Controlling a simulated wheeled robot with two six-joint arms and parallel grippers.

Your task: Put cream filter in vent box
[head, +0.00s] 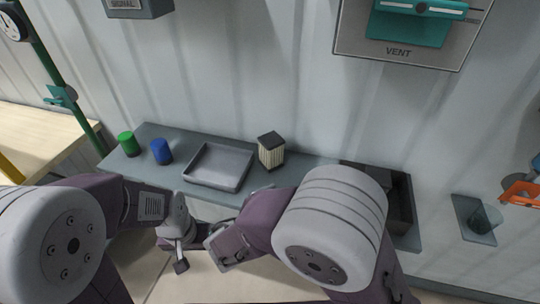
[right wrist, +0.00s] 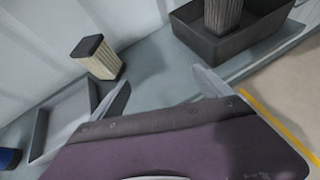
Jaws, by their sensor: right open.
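The cream filter (head: 271,153), a pleated block with a dark cap, stands upright on the grey shelf, right of the shallow tray. It also shows in the right wrist view (right wrist: 102,64). The vent box (head: 398,55), labelled VENT, is on the wall at upper right, with a teal panel and bar; its top is cut off. My right gripper (right wrist: 162,88) is open and empty; the filter is beyond its left finger, not between the fingers. In the head view my right arm mostly hides that gripper. My left gripper (head: 180,250) hangs in front of the shelf; its jaw state is unclear.
A grey tray (head: 238,181), a blue cylinder (head: 161,151) and a green cylinder (head: 128,144) are on the shelf (head: 315,163). A dark bin (right wrist: 245,41) holding a grey filter (right wrist: 221,14) stands at right.

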